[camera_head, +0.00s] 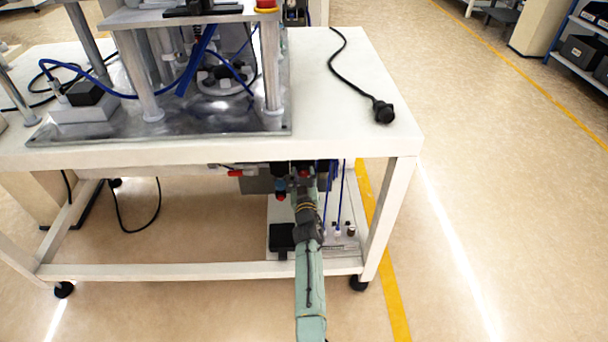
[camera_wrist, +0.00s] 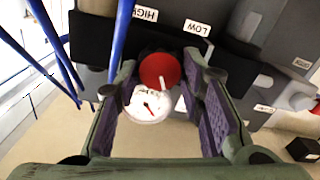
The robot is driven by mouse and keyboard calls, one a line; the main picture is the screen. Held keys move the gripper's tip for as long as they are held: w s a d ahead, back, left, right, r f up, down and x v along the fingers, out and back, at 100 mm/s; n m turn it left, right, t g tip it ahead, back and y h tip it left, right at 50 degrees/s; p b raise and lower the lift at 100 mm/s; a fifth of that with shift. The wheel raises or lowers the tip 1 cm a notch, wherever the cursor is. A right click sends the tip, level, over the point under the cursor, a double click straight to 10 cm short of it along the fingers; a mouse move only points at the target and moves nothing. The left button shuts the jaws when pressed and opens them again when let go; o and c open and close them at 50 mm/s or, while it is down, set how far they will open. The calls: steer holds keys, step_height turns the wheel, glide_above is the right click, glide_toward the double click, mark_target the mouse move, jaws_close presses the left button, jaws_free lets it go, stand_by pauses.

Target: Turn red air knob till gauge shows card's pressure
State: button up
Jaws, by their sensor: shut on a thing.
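The red knob (camera_wrist: 159,69) sits under the valve block in the wrist view, with a white mark on its near side. My gripper (camera_wrist: 162,72) is shut on it, one finger on each side. The white round gauge (camera_wrist: 149,105) is just below the knob in that view, with a red needle; its figures are too small to read. In the head view my gripper (camera_head: 304,186) reaches under the table's front edge, where arm and fittings mostly hide the knob. I cannot make out a pressure card in either view.
HIGH (camera_wrist: 146,14) and LOW (camera_wrist: 196,28) labels are on the dark block. Blue hoses (camera_wrist: 120,38) hang close to my left finger. In the head view, the white table (camera_head: 345,140) overhangs my gripper, and a table leg (camera_head: 391,220) stands to its right.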

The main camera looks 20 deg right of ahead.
steer(key=shift+n, duration=0.6)
steer(key=o, duration=1.1)
steer(key=shift+o, duration=0.2)
step_height(320, 180, up, 10)
